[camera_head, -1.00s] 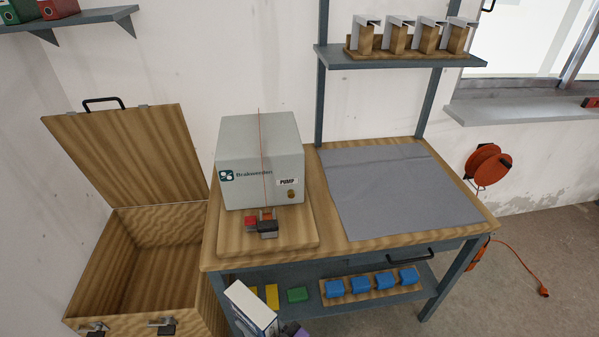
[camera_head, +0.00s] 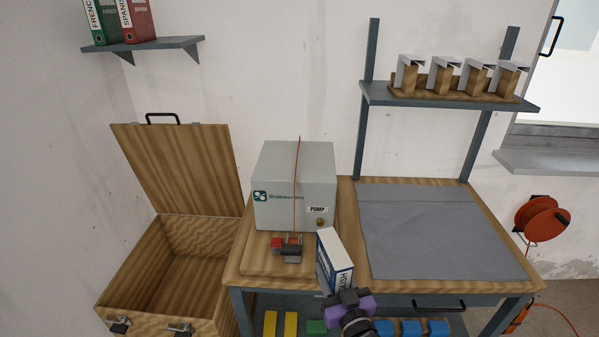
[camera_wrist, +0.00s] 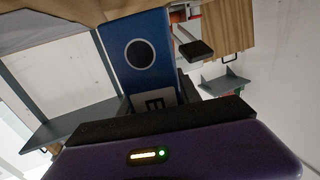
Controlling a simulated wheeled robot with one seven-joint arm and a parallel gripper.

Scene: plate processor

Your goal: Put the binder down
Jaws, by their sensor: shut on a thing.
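The held binder (camera_head: 335,262) is blue and white, with partly readable lettering on its spine. It stands tilted in front of the bench's front edge, near the pump box. My gripper (camera_head: 347,298), purple and black, is shut on the binder's lower end. In the wrist view the binder's blue face with a round hole (camera_wrist: 140,54) rises from my dark gripper jaws (camera_wrist: 160,115). Two other binders, a green one (camera_head: 103,20) and a red one (camera_head: 137,18), stand on the wall shelf (camera_head: 160,44) at upper left. Bare shelf shows to their right.
The pump box (camera_head: 290,190) stands on the workbench, with small red and dark parts before it. A grey mat (camera_head: 435,230) lies empty on the bench. An open wooden chest (camera_head: 125,285) stands at left.

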